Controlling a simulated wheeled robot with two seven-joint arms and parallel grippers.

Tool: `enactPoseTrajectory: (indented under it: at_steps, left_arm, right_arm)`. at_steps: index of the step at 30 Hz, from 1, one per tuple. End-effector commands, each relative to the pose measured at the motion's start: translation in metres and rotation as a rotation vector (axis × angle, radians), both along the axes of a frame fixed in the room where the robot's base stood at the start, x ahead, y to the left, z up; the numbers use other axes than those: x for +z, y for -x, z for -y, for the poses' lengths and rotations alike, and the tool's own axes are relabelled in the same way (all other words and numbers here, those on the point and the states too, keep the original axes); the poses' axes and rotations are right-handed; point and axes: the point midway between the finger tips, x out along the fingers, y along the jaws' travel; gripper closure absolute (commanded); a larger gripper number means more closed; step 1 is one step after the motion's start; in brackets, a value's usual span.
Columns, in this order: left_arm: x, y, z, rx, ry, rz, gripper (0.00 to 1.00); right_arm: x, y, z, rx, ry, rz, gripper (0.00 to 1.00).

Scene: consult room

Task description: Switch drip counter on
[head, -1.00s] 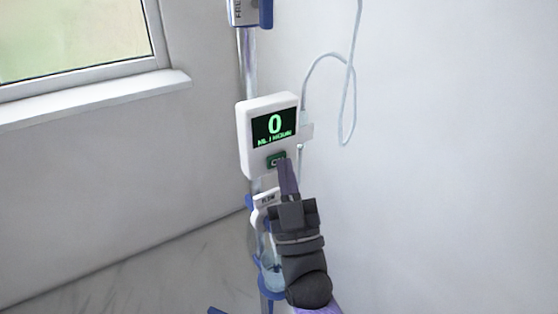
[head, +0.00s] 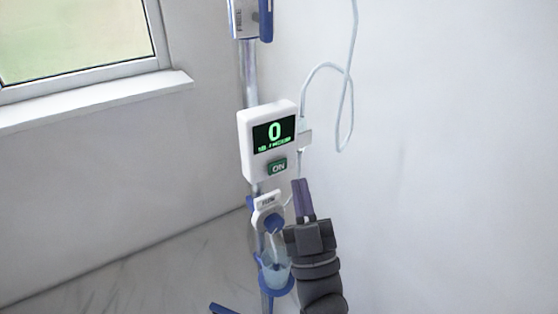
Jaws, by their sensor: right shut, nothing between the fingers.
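The drip counter (head: 250,148) is a white box fixed on a pole. Its dark screen (head: 274,134) is lit and shows a green "0" with a line of small green text below. My left gripper is not in view.
The pole (head: 249,72) carries a white and blue device (head: 250,18) above. Below the counter are a white "FLOW" part (head: 267,202) and a clear cup in a blue ring (head: 277,284). A thin tube (head: 351,100) hangs at the right. A window sill (head: 95,100) is at the left.

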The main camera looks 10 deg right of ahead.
Motion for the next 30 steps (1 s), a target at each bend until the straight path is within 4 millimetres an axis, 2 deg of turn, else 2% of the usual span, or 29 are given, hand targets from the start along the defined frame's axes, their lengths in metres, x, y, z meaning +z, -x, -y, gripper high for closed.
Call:
enactPoseTrajectory:
  at_steps: [9,21,30]
  left_arm:
    - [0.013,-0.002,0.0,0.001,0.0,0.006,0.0]
    - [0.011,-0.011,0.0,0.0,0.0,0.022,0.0]
    - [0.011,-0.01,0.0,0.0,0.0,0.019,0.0]
  right_arm:
    - [0.001,0.024,0.009,-0.001,0.001,0.0,1.0]
    - [0.0,0.024,0.009,0.0,0.0,-0.001,1.0]
    - [0.0,0.024,0.009,0.0,0.0,-0.001,1.0]
